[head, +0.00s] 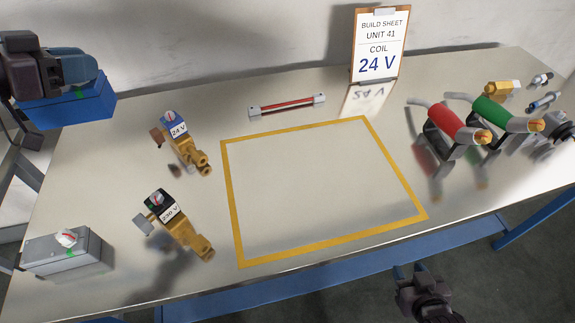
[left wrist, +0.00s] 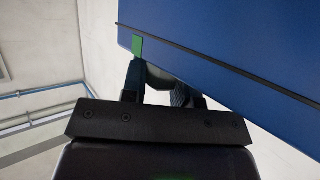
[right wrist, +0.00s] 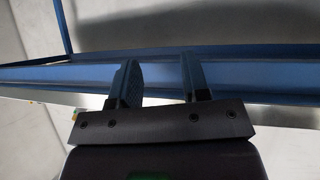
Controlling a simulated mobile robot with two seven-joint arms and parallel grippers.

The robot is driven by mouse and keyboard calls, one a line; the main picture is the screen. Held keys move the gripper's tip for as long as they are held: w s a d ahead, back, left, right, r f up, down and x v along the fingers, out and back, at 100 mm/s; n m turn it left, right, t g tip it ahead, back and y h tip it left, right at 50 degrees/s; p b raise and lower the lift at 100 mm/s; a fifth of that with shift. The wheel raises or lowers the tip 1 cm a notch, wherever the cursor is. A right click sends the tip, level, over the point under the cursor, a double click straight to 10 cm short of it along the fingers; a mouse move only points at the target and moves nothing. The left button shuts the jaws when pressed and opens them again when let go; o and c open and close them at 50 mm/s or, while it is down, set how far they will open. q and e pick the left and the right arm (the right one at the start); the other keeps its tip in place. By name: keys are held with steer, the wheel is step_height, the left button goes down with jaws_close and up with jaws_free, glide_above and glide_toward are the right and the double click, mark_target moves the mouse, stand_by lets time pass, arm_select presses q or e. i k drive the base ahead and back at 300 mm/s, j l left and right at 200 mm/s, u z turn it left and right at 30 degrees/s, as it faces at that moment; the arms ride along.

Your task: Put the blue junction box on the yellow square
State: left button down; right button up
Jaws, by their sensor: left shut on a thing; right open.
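The blue junction box (head: 66,106) is held up at the upper left of the head view, over the table's left end. My left gripper (head: 88,72) is shut on it from above; its fingertips are partly hidden. In the left wrist view the blue box (left wrist: 235,50) fills the upper right, beside the fingers (left wrist: 168,85). The yellow square (head: 233,205) is an outline taped on the middle of the table, and its inside is empty. My right gripper (head: 410,272) is open and empty, low beyond the table's front edge; its two fingers (right wrist: 157,80) stand apart in the right wrist view.
A 24 V valve (head: 182,140) and a 230 V valve (head: 176,222) lie left of the square. A grey box (head: 68,252) sits front left. A red-striped part (head: 287,106) lies behind the square. A build sheet (head: 380,45) stands behind; red (head: 443,122) and green (head: 495,112) dispensers stand right.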

mark_target(314, 188)
steer(key=l, duration=2.2)
